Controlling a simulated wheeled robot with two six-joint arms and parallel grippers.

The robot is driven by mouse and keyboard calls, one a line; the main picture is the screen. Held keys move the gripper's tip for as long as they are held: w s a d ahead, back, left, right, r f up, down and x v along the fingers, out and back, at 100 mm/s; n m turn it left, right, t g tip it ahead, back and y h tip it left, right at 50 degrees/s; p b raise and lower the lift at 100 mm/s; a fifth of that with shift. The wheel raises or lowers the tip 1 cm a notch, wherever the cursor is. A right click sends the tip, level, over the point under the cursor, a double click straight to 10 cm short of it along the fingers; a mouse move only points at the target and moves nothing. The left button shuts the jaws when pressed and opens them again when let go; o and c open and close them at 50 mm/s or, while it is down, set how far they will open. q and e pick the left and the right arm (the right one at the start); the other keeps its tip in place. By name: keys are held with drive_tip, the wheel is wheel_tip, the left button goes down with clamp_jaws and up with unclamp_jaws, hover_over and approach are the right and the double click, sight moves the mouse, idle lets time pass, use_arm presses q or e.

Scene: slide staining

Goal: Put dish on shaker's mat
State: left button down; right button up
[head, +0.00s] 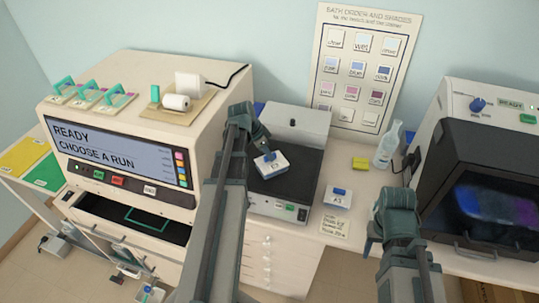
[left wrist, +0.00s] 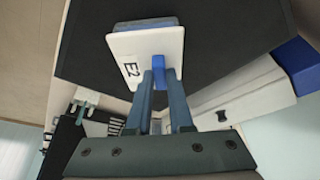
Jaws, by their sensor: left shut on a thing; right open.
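A white dish with a blue handle (head: 271,163) is over the black mat of the shaker (head: 286,185). My left gripper (head: 265,149) is shut on its blue handle. In the left wrist view the dish (left wrist: 148,50) shows the label E2, with the fingers (left wrist: 158,85) on the handle and the black mat (left wrist: 225,35) behind. I cannot tell whether the dish touches the mat. My right gripper (head: 396,200) is open and empty, above the bench in front of the bottle.
Another white dish (head: 337,197) with a blue handle stands on the bench right of the shaker, above a paper card (head: 335,226). A large machine with a screen (head: 115,150) stands left; a dark-fronted machine (head: 485,190) stands right.

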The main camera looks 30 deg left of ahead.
use_arm(q)
drive_tip(key=shift+f, duration=0.2)
drive_tip(key=c, duration=0.8)
unclamp_jaws()
drive_tip(key=shift+d+r, duration=0.1)
drive_tip(key=shift+r, duration=0.1)
drive_tip(key=p+v, duration=1.1)
drive_tip(key=v, duration=0.1)
drive_tip(key=shift+w+r, duration=0.1)
drive_tip(key=shift+w, duration=0.05)
drive_tip(key=shift+d, duration=0.1)
